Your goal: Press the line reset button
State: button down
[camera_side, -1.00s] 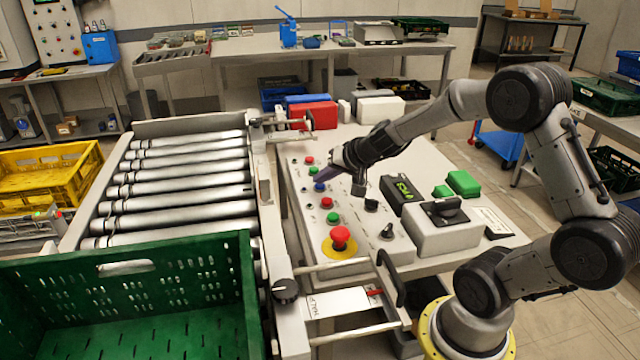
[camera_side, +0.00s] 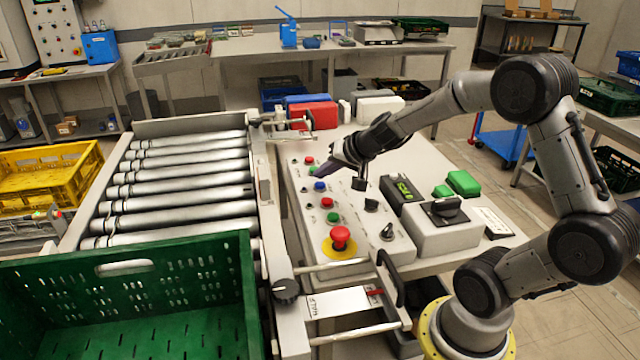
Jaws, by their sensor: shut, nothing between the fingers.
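The control panel (camera_side: 365,248) carries several coloured buttons, and I cannot read their labels, so I cannot tell which one is marked line reset. A blue button (camera_side: 320,186) is near its far end. Red buttons (camera_side: 309,160) (camera_side: 327,202), a green button (camera_side: 333,217) and a red mushroom button on a yellow disc (camera_side: 340,238) also show. My gripper (camera_side: 314,172) is shut and empty. Its dark fingertips are close above the far buttons in the picture, just above the blue one, and they seem apart from it. They hide part of the panel there.
A roller conveyor (camera_side: 180,180) with a green crate (camera_side: 245,290) lies left of the panel. A grey box with a black knob (camera_side: 445,236) and a dark display box (camera_side: 403,194) stand to the right. Red (camera_side: 315,115) and white (camera_side: 380,109) boxes are behind.

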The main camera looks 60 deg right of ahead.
aim_at(323, 186)
jog(key=shift+r, duration=0.15)
jog(key=shift+r, duration=2.4)
jog(key=s+a+r+n+y, duration=0.1)
jog(key=s+a+r+n, duration=0.1)
jog(key=a+r, duration=0.25)
jog(key=s+a+r+n+t+y, duration=0.1)
jog(key=s+a+r+n, duration=0.15)
jog(key=a, duration=0.35)
jog(key=s+a+r+n+y, duration=0.1)
jog(key=a+r+n, duration=0.1)
jog(key=a+r, duration=0.25)
jog(key=s+a+f+n+g, duration=0.1)
jog(key=s+a+f+n, duration=0.2)
jog(key=s, duration=0.6)
jog(key=s+d+f+g, duration=0.1)
jog(key=s+f, duration=0.1)
jog(key=s, duration=0.2)
jog(key=s+d+f+n+g+h, duration=0.1)
jog(key=s+f+g, duration=0.1)
jog(key=s, duration=0.3)
jog(key=shift+s+f+h, duration=0.3)
jog(key=shift+f, duration=0.05)
